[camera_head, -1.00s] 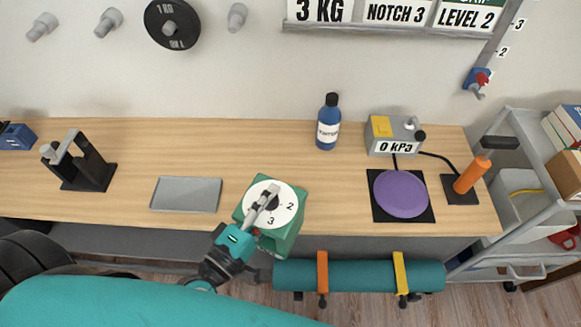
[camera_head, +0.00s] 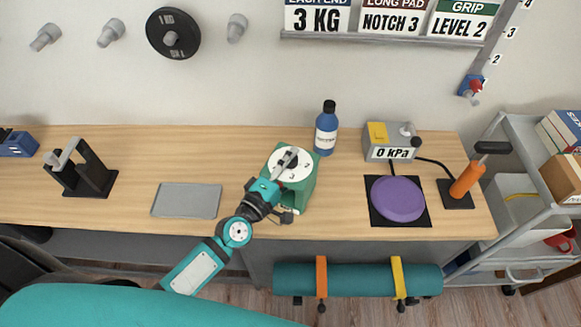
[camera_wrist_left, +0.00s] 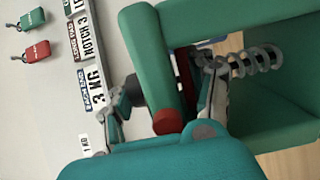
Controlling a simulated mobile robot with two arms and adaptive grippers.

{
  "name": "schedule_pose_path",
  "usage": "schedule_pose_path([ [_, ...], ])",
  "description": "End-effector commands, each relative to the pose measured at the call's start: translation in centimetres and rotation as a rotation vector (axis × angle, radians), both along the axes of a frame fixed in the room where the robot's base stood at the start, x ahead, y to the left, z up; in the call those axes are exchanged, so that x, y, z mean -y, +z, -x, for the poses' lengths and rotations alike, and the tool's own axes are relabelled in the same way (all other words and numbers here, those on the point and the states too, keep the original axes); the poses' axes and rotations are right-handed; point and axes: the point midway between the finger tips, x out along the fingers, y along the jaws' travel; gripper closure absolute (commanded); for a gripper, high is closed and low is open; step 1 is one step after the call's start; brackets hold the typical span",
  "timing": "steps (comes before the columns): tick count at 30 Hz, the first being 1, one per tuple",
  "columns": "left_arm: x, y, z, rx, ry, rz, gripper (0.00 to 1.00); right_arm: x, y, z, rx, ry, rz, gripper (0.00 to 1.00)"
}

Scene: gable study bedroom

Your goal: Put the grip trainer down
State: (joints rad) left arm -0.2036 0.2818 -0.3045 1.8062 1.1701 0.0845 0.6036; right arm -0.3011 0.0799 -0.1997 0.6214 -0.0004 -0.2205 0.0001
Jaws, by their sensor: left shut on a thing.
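The grip trainer (camera_head: 301,196) is a green block-shaped frame with a white numbered dial on top. My left gripper (camera_head: 284,172) is shut on it, reaching in from the front left over the dial. In the left wrist view the trainer's green frame (camera_wrist_left: 153,55) and a grey coil spring fill the right side, with the gripper's fingers (camera_wrist_left: 165,98) at it. The trainer is over the front middle of the wooden desk (camera_head: 120,218), just in front of the blue bottle. Whether its base touches the desk cannot be told. My right gripper is not in view.
The blue bottle (camera_head: 326,130) stands close behind the trainer. A grey tray (camera_head: 187,200) lies to the left, with a black stand (camera_head: 88,172) beyond it. A purple pad (camera_head: 398,199) and a gauge box (camera_head: 391,142) are to the right. Bare desk lies between trainer and pad.

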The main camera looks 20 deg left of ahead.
Motion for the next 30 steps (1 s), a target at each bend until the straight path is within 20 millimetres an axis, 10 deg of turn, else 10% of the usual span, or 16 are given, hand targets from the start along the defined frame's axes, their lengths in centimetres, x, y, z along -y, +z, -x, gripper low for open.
schedule_pose_path([
  [14,-0.03,-1.08,-0.03,0.004,0.001,0.001,1.00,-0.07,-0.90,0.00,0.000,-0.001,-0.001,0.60],
  [15,-0.03,-0.96,-0.01,0.003,0.001,0.001,0.39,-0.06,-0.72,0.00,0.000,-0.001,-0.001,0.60],
  [20,-0.03,-0.96,0.00,0.003,0.001,0.001,0.20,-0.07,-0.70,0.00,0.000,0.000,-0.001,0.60],
  [30,-0.04,-0.30,0.00,0.003,0.001,0.002,0.20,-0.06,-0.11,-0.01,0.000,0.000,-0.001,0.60],
])
